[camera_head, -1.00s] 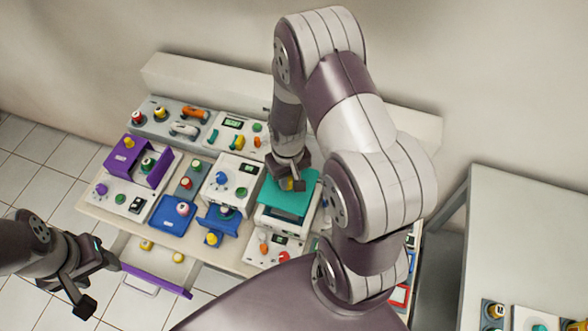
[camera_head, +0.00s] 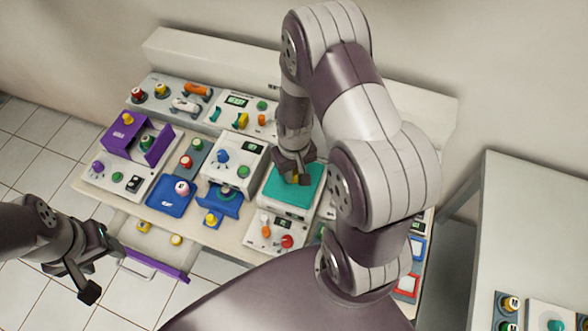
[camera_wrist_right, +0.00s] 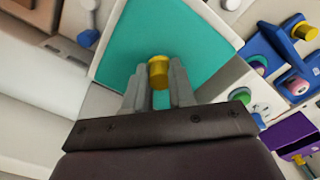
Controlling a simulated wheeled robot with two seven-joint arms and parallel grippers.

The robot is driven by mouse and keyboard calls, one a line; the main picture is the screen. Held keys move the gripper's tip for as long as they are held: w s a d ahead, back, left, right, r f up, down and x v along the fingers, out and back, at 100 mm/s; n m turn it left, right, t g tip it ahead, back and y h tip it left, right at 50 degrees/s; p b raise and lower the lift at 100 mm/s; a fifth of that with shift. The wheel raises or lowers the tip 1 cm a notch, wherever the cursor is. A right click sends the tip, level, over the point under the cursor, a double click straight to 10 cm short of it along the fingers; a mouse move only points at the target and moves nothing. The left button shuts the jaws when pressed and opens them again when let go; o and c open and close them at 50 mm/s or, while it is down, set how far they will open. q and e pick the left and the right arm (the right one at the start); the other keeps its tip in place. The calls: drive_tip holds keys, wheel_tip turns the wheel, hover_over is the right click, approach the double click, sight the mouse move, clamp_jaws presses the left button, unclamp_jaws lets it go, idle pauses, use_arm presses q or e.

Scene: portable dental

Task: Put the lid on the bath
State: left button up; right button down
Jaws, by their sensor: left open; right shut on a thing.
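The teal lid (camera_head: 309,190) with a yellow knob lies over the white box-shaped bath (camera_head: 285,211) in the head view. In the right wrist view the lid (camera_wrist_right: 195,38) fills the upper middle, with the yellow knob (camera_wrist_right: 159,71) between my fingers. My right gripper (camera_head: 298,178) is shut on that knob from above; it also shows in the right wrist view (camera_wrist_right: 158,85). The lid looks about level; whether it rests fully on the rim cannot be told. My left gripper (camera_head: 92,274) is open and empty, left of the bench, near the open drawer.
The bench holds a purple bin unit (camera_head: 140,138), a blue tray (camera_head: 171,194) and a white box with a blue knob (camera_head: 233,163) left of the bath. A purple-fronted drawer (camera_head: 157,266) stands open. A separate table (camera_head: 525,220) is at the right. My right arm hides part of the bench.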

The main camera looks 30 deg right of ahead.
drive_tip(key=shift+f, duration=0.1)
idle(0.3)
drive_tip(key=c, duration=0.9)
unclamp_jaws()
drive_tip(key=shift+o, duration=0.2)
wheel_tip(320, 180, up, 13)
drive_tip(key=shift+f+b, duration=0.15)
drive_tip(key=shift+b, duration=0.3)
drive_tip(key=shift+w, duration=0.1)
